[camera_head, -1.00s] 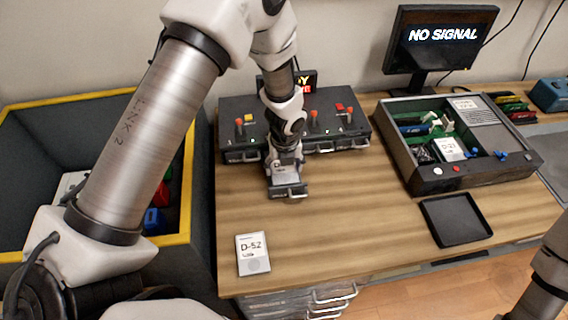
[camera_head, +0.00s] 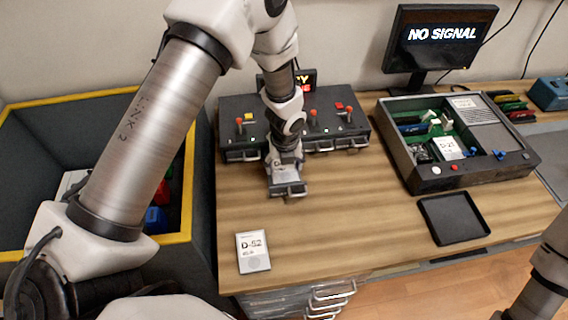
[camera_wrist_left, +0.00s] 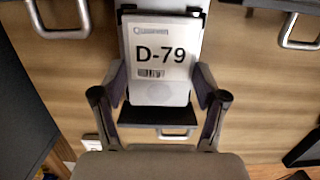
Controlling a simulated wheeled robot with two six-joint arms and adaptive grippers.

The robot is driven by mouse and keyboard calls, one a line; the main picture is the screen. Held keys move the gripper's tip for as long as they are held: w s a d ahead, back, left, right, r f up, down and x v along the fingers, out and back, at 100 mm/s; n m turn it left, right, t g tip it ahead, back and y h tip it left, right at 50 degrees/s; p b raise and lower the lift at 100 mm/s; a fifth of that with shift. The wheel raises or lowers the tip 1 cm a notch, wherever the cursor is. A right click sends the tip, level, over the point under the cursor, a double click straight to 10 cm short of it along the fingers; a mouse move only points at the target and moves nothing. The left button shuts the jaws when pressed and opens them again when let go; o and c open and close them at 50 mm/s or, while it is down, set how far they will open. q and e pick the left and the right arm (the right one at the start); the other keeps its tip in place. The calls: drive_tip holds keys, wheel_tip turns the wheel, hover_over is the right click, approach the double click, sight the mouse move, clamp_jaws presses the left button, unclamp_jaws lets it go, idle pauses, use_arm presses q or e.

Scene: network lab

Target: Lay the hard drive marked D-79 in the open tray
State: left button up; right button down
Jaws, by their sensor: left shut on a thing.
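The hard drive marked D-79 (camera_wrist_left: 160,60) is a white-labelled slab seen upright in the left wrist view. My left gripper (camera_wrist_left: 160,88) is shut on its sides near the lower end. In the head view the left gripper (camera_head: 286,158) points down over the drive (camera_head: 285,173). The open tray (camera_head: 290,190) is black with a metal handle and is pulled out from the dark drive unit. In the wrist view the tray's front (camera_wrist_left: 160,116) shows just below the drive. The drive lies over the tray; I cannot tell whether it touches the floor. My right gripper is out of view.
The drive unit (camera_head: 347,125) has several switches on top. Another drive, D-52 (camera_head: 252,251), lies at the front left of the table. A flat black tray (camera_head: 454,219) and an open grey case (camera_head: 405,168) are on the right. The middle of the table is clear.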

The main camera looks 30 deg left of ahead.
use_arm(q)
drive_tip(key=shift+f, duration=0.45)
idle(0.4)
drive_tip(key=o, duration=1.4)
drive_tip(key=shift+c, duration=0.2)
wheel_tip(320, 180, up, 8)
drive_tip(key=p, duration=0.9)
drive_tip(key=shift+r, duration=0.1)
